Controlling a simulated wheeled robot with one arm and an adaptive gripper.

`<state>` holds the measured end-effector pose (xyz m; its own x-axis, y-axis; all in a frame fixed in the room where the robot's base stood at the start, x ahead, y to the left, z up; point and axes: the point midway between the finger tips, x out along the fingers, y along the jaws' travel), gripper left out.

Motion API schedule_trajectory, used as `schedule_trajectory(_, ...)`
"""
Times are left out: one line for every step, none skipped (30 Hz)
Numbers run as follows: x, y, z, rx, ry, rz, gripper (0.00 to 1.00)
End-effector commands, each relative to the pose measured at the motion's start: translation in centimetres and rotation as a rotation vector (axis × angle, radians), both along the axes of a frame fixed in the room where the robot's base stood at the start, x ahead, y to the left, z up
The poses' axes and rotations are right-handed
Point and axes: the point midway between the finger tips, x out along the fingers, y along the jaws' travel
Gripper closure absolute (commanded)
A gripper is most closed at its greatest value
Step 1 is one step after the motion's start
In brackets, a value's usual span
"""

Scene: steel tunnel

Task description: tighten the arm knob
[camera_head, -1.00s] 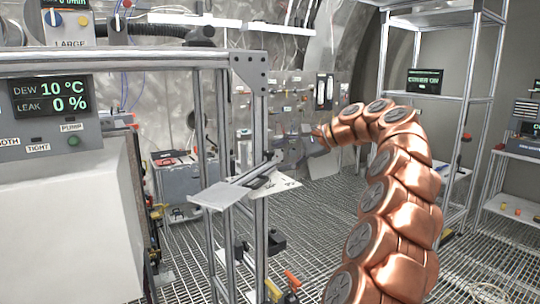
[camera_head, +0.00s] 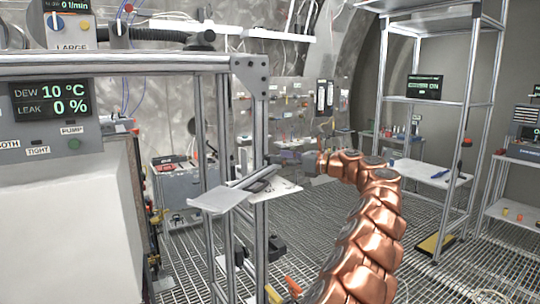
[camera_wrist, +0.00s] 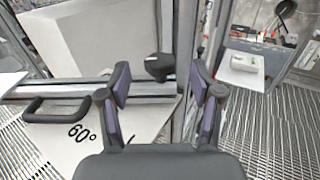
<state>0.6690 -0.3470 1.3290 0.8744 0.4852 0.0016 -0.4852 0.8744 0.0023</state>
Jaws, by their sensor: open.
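A black knob (camera_wrist: 158,67) sits on a grey metal rail in the wrist view, beyond and between my fingertips. My gripper (camera_wrist: 160,84) is open, with its two dark, purple-padded fingers spread to either side of the knob in the picture. A gap seems to remain between the fingers and the knob; I see no contact. In the head view my gripper (camera_head: 290,158) is small and grey, close to the frame post at the centre. I cannot make out the knob clearly there.
A pale panel marked 60° (camera_wrist: 95,132) with a black handle (camera_wrist: 58,108) lies at the lower left of the wrist view. An upright metal post (camera_head: 260,150) stands by my gripper. A shelf rack (camera_head: 435,100) stands at the right, over grating floor.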

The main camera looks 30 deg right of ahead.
Motion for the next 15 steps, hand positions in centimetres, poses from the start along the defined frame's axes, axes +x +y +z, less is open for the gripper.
schedule_trajectory(0.8, 0.5, 0.1, -0.001, 0.003, 0.002, 0.35)
schedule_trajectory(1.2, 0.7, 0.0, -0.002, 0.003, 0.002, 0.35)
schedule_trajectory(1.7, 1.0, 0.0, -0.003, 0.003, 0.003, 0.35)
schedule_trajectory(2.0, 1.2, 0.0, -0.003, 0.003, 0.002, 0.35)
schedule_trajectory(2.3, 1.3, 0.0, -0.003, 0.003, 0.001, 0.35)
schedule_trajectory(2.7, 1.5, 0.0, -0.003, 0.002, 0.002, 0.35)
schedule_trajectory(2.9, 1.6, 0.0, -0.003, 0.002, 0.002, 0.35)
schedule_trajectory(3.1, 1.8, 0.0, -0.003, 0.002, 0.002, 0.35)
schedule_trajectory(3.4, 1.9, 0.0, -0.003, 0.002, 0.001, 0.35)
schedule_trajectory(3.5, 2.0, 0.0, -0.003, 0.002, 0.001, 0.35)
schedule_trajectory(3.6, 2.0, 0.0, -0.003, 0.001, 0.001, 0.35)
schedule_trajectory(3.7, 2.1, 0.0, -0.003, 0.001, 0.001, 0.35)
schedule_trajectory(3.8, 2.2, 0.0, -0.003, 0.001, 0.001, 0.35)
schedule_trajectory(3.9, 2.2, 0.0, -0.002, 0.000, 0.001, 0.35)
schedule_trajectory(3.9, 2.2, 0.0, -0.002, 0.000, 0.001, 0.35)
